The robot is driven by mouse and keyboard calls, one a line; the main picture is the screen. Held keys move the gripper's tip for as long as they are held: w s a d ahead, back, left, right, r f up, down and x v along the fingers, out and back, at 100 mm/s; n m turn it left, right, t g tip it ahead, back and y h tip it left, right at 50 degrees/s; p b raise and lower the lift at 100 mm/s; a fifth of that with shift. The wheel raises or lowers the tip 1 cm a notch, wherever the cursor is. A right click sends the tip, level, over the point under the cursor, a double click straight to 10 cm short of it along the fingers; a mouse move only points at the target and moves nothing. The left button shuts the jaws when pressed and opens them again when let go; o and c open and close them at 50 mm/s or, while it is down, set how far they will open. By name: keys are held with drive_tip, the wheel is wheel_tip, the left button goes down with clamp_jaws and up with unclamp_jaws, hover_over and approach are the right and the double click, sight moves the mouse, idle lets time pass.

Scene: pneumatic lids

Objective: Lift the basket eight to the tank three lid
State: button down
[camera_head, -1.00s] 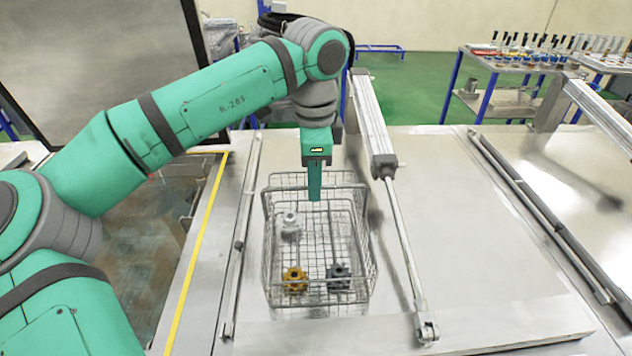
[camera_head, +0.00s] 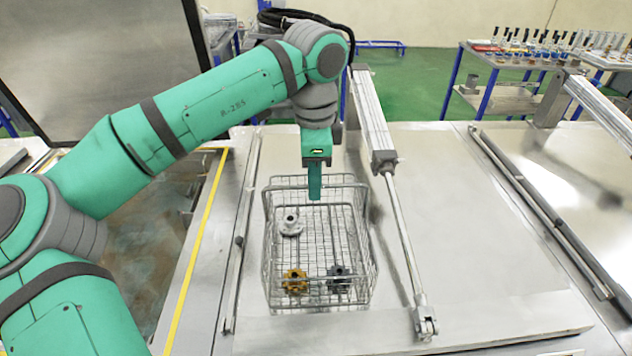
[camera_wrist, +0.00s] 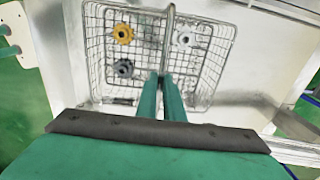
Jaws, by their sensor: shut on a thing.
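The wire basket (camera_head: 358,285) sits on or just above the grey metal tank lid (camera_head: 470,240); I cannot tell if it touches. Inside it lie a white part (camera_head: 290,225), an orange part (camera_head: 295,281) and a dark grey part (camera_head: 338,279). My gripper (camera_head: 315,192) points down over the basket. In the wrist view its green fingers (camera_wrist: 162,85) are shut on the handle of the basket (camera_wrist: 225,65). The fingertips' contact is partly hidden.
A pneumatic cylinder (camera_head: 370,115) with a rod slants across the lid just right of the basket. An open tank (camera_head: 150,240) lies at left behind a yellow line. The lid's right part is clear. A table with several small parts (camera_head: 535,45) stands behind.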

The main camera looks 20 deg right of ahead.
drive_tip(key=shift+s+f, duration=0.1)
drive_tip(key=shift+f, duration=0.55)
drive_tip(key=c, duration=1.8)
unclamp_jaws()
drive_tip(key=shift+r, duration=0.1)
drive_tip(key=shift+s+r, duration=0.2)
drive_tip(key=shift+r, duration=11.15)
